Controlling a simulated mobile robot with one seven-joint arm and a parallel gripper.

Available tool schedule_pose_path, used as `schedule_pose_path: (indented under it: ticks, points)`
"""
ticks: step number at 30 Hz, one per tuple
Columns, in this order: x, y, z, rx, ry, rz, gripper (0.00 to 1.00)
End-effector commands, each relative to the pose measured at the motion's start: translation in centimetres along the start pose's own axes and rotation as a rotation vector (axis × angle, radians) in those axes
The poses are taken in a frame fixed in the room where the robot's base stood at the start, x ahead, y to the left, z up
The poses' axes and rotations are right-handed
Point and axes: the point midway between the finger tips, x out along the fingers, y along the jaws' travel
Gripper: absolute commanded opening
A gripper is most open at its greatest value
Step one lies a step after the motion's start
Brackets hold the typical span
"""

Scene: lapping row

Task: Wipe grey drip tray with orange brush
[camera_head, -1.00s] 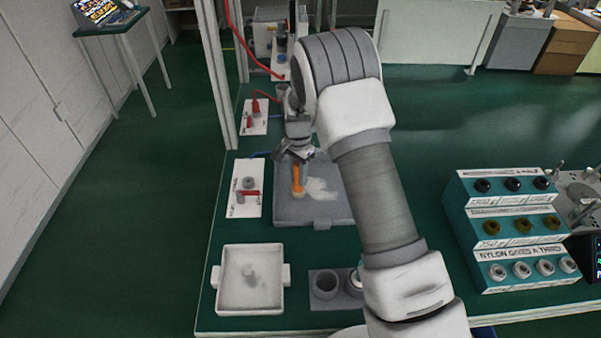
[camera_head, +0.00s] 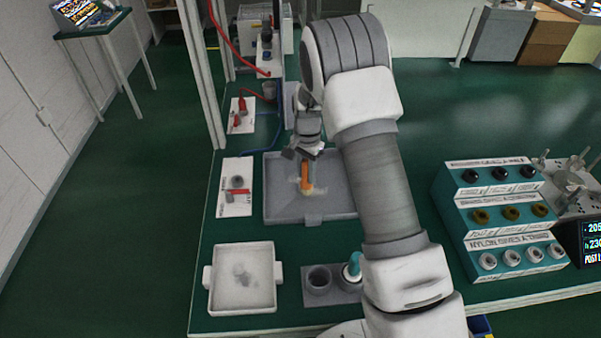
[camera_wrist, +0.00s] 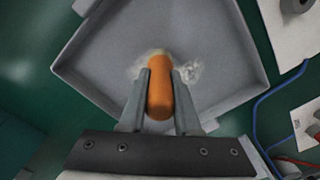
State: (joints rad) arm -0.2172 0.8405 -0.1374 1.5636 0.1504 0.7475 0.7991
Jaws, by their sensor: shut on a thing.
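The grey drip tray (camera_head: 283,205) lies on the green bench, and it fills much of the wrist view (camera_wrist: 97,70). My gripper (camera_head: 306,160) is over the tray and shut on the orange brush (camera_head: 307,178). In the wrist view the brush (camera_wrist: 159,88) sits between the two fingers of my gripper (camera_wrist: 158,95). Its far end is down at the tray floor, though I cannot tell how firmly it touches. A pale smear (camera_wrist: 193,74) shows on the tray around the brush end. The bristles are mostly hidden under the handle.
A white square tray (camera_head: 213,290) stands in front. A grey holder (camera_head: 318,283) with a teal-topped item (camera_head: 354,264) is beside it. White plates with red fittings (camera_head: 236,203) lie left of the drip tray. Teal racks (camera_head: 500,205) stand at right.

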Motion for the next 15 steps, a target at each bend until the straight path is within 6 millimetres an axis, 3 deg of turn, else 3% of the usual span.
schedule_pose_path:
  ticks: [15]
  points:
    - [0.0,2.3,-2.3,0.001,0.001,-0.001,0.0]
